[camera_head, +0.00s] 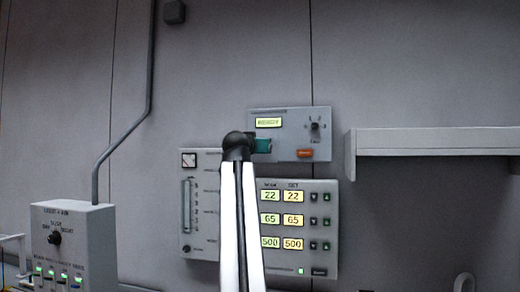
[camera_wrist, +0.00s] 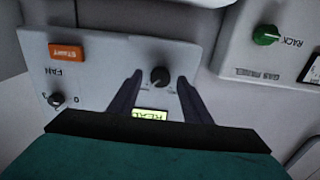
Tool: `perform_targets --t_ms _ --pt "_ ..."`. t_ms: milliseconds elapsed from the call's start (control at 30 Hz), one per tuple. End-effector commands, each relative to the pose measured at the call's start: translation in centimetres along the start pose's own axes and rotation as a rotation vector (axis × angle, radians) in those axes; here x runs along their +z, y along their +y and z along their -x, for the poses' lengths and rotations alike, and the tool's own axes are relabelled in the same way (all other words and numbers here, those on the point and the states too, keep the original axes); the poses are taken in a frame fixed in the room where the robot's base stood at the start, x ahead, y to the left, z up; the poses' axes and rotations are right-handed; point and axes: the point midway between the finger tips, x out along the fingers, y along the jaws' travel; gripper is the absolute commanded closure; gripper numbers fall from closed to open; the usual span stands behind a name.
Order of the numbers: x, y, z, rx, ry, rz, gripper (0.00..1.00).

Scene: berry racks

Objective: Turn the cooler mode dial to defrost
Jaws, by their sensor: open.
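The cooler panel (camera_head: 285,112) is a grey box on the wall. It has a lit display (camera_head: 268,123), a small fan knob (camera_head: 315,126) and an orange button (camera_head: 305,153). In the wrist view, turned upside down, a black dial (camera_wrist: 160,77) sits on this panel near the display; its label is too small to read. My gripper (camera_wrist: 160,82) is open, with its dark fingertips on either side of this dial; I cannot tell whether they touch it. In the head view my teal gripper (camera_head: 262,146) hides the dial.
A gas panel (camera_wrist: 225,55) with a green knob (camera_wrist: 266,35) is close beside in the wrist view. Below in the head view is a readout panel (camera_head: 325,215) with several lit numbers. A shelf (camera_head: 430,140) juts out at right, and a light box (camera_head: 95,225) stands at left.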

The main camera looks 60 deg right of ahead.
Motion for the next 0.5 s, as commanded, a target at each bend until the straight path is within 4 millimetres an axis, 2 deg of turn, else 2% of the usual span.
perform_targets --t_ms 500 --pt "0.3 0.0 7.6 -0.001 0.000 -0.001 0.56"
